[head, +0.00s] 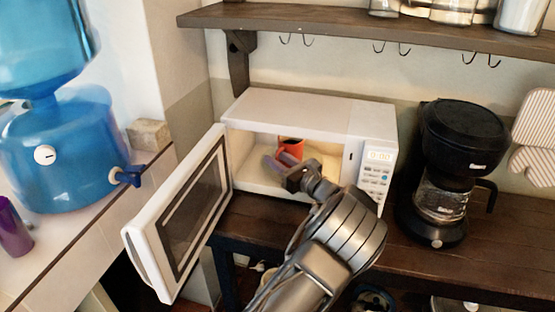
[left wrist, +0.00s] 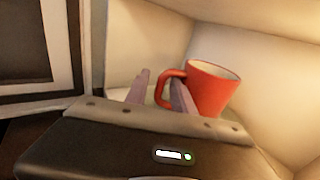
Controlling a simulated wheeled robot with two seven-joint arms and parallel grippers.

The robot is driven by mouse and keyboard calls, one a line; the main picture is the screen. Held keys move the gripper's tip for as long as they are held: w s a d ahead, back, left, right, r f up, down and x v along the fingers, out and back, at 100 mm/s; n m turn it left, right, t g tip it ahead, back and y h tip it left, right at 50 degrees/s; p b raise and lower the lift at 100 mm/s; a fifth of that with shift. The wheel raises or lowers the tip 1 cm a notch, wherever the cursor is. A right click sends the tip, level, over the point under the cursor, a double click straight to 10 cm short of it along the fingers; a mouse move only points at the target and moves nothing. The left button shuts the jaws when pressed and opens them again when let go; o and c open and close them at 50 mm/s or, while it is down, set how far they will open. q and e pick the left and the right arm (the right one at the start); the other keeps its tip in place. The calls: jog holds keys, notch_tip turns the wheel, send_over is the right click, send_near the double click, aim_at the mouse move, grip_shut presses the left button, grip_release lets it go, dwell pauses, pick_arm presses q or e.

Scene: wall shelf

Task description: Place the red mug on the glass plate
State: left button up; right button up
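The red mug (head: 291,148) is inside the open microwave (head: 300,110), near the back. In the left wrist view the mug (left wrist: 213,88) looks upright, with its handle towards my left gripper (left wrist: 160,82). That gripper (head: 278,162) reaches into the microwave from the front. Its two fingers are apart. The right finger overlaps the handle and the mug's near side; the handle shows partly in the gap between the fingers. Whether a finger touches the mug or passes through the handle cannot be told. The glass plate cannot be made out. My right gripper is not in view.
The microwave door (head: 180,215) stands open to the left. A coffee maker (head: 455,165) stands right of the microwave on the dark wooden counter (head: 480,240). A shelf with hooks (head: 400,30) runs above. A blue water dispenser (head: 60,145) is at the far left.

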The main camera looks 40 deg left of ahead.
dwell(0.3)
pick_arm(q)
jog(key=b+v, duration=0.3)
jog(key=v, duration=0.9)
dwell(1.2)
